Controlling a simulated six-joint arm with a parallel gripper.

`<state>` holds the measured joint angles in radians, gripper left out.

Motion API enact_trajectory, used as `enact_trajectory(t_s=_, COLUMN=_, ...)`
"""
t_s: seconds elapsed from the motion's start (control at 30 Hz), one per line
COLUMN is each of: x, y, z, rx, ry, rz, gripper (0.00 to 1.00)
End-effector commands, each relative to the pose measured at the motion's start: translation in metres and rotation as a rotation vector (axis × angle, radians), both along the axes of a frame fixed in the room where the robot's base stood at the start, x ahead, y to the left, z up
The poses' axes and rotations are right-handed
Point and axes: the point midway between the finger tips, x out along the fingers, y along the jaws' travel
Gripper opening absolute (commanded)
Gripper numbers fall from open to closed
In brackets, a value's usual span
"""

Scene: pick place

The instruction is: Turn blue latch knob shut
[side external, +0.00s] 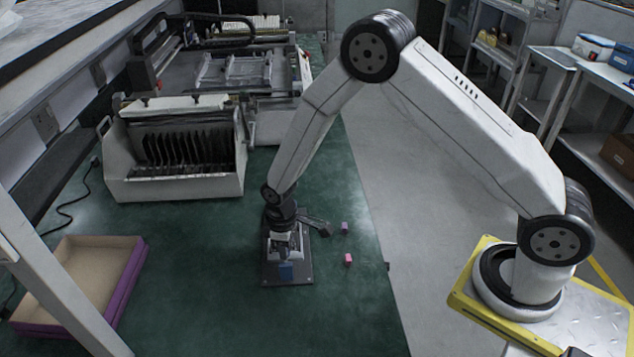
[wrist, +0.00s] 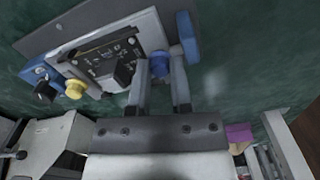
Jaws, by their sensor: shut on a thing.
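The blue latch knob (wrist: 161,70) is between my gripper's two fingers (wrist: 160,65) in the wrist view, and the fingers are shut on it. The knob sits at the edge of a small panel device (wrist: 95,55) with a dark label plate. In the side view my gripper (side external: 284,232) points down over this device, which stands on a dark base plate (side external: 272,280). The fingers hide part of the knob, and its turn angle cannot be read. A separate blue bar (wrist: 188,38) stands beside the knob in the wrist view.
The panel carries a yellow button (wrist: 75,89) and a black knob (wrist: 123,72). A purple block (side external: 344,228) and a pink block (side external: 348,259) lie to the device's right. A purple-sided tray (side external: 138,262) and a white slotted rack (side external: 175,188) stand left. Green table is free in front.

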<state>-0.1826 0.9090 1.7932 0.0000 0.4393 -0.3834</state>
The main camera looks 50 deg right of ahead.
Motion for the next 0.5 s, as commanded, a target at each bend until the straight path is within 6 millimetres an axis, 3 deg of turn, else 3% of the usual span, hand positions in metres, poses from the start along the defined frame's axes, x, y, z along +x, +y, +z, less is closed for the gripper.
enact_trajectory(t_s=0.5, x=0.0002, y=-0.0002, z=0.0009, rx=0.000, ry=0.000, rz=-0.368, gripper=0.00)
